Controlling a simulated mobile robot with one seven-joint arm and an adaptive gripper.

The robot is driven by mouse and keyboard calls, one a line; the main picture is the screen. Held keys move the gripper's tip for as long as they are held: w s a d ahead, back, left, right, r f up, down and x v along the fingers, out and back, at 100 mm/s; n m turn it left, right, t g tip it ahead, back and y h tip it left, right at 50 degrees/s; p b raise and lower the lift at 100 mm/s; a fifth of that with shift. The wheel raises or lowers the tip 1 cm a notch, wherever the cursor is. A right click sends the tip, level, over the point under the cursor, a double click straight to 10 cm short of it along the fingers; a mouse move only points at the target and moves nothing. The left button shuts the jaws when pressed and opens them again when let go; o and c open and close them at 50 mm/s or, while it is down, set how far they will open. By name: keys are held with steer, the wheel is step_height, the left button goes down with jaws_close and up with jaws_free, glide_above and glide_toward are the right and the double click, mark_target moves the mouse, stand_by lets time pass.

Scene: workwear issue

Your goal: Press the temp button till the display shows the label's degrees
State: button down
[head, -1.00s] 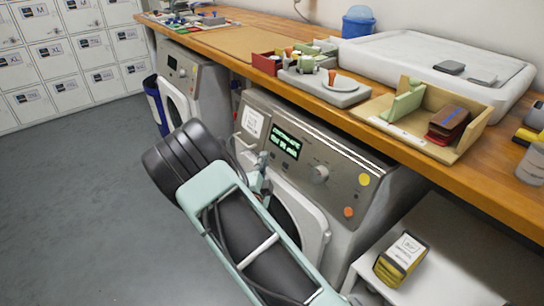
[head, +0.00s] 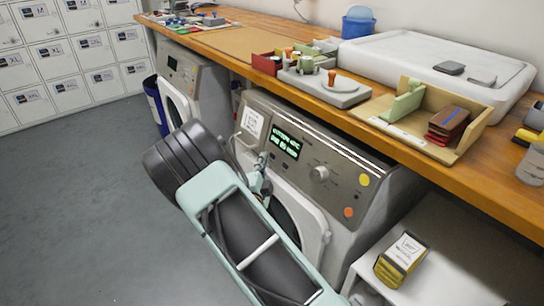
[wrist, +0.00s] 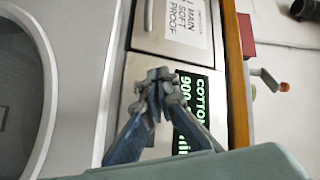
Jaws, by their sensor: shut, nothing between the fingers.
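The washing machine's display (head: 286,141) is dark with green lettering, on the control panel of the nearer machine. In the wrist view the display (wrist: 197,105) shows turned on its side; I read "COTTON" and "900", and my gripper hides part of it. A white label (head: 253,122) is on the panel left of the display; in the wrist view the label (wrist: 186,28) has black print, partly cut off. My gripper (wrist: 162,78) is shut and empty, with its fingertips over the panel beside the display. I cannot tell whether they touch a button. The temp button is not identifiable.
The panel also has a round knob (head: 319,174), a yellow button (head: 364,180) and an orange button (head: 348,212). The wooden counter (head: 225,42) overhangs the machines, with trays on it. A white shelf unit (head: 450,270) stands at right. The floor (head: 70,200) at left is clear.

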steer(key=shift+w+d, duration=0.1)
steer(key=shift+w+d+f, duration=0.15)
steer(key=shift+d, duration=0.1)
stand_by(0.3)
steer(key=shift+w+d+f+p, duration=0.1)
steer(key=shift+w+d+p, duration=0.1)
steer(key=shift+d+p, duration=0.1)
stand_by(0.8)
steer(key=shift+a, duration=0.1)
steer(key=shift+s+a+r+p, duration=0.2)
steer(key=shift+s+a+p, duration=0.25)
steer(key=shift+a+p, duration=0.1)
steer(key=s+a+p, duration=0.1)
steer(key=a+r, duration=0.1)
steer(key=s+a+p, duration=0.1)
steer(key=a, duration=0.1)
steer(key=shift+s+r+p, duration=0.3)
steer(key=shift+s, duration=0.05)
